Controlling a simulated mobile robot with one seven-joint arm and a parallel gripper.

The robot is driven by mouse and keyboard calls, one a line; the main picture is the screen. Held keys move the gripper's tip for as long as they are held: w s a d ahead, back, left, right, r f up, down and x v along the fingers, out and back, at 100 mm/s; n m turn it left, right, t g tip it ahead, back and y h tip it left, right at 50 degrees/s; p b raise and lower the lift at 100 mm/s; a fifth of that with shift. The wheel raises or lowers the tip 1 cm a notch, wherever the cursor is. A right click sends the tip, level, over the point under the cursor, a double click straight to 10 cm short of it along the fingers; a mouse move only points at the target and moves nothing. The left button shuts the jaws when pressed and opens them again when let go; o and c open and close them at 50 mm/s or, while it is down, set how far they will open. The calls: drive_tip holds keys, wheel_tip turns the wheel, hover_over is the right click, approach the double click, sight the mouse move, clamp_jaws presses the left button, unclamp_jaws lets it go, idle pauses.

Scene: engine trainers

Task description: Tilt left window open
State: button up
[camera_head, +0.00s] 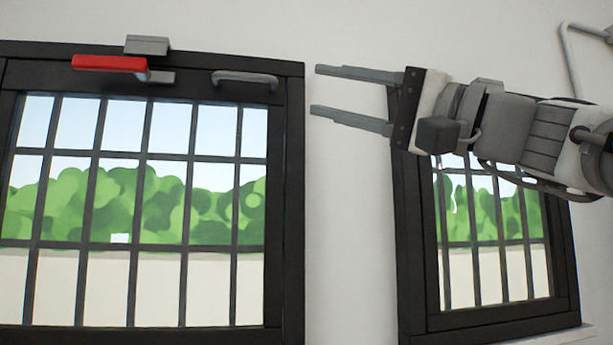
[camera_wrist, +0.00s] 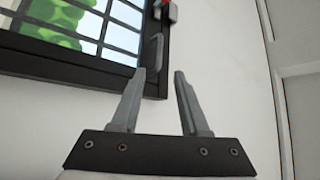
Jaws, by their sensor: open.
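The left window (camera_head: 288,200) has a dark frame and a barred pane and fills the left of the head view. A red handle (camera_head: 110,63) lies along its top rail, beside a grey block (camera_head: 147,45) on the upper edge. A grey pull bar (camera_head: 245,79) sits at the rail's right end. In the wrist view the pull bar (camera_wrist: 156,50) and part of the red handle (camera_wrist: 157,4) show on the frame. My gripper (camera_head: 314,90) is open and empty, its fingers pointing left, just right of the window's upper right corner in the head view.
A second dark-framed barred window (camera_head: 410,270) stands at the right, partly hidden behind my arm. White wall (camera_head: 340,220) lies between the windows. A grey bent pipe or rail (camera_head: 572,50) shows at the upper right.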

sight(248, 78)
drive_tip(key=p+x, duration=0.4)
drive_tip(key=x, duration=0.8)
drive_tip(key=shift+w+r, duration=0.1)
drive_tip(key=shift+w+a+r, duration=0.1)
drive_tip(key=shift+w+a, duration=0.15)
drive_tip(key=shift+a, duration=0.3)
clamp_jaws()
idle(0.4)
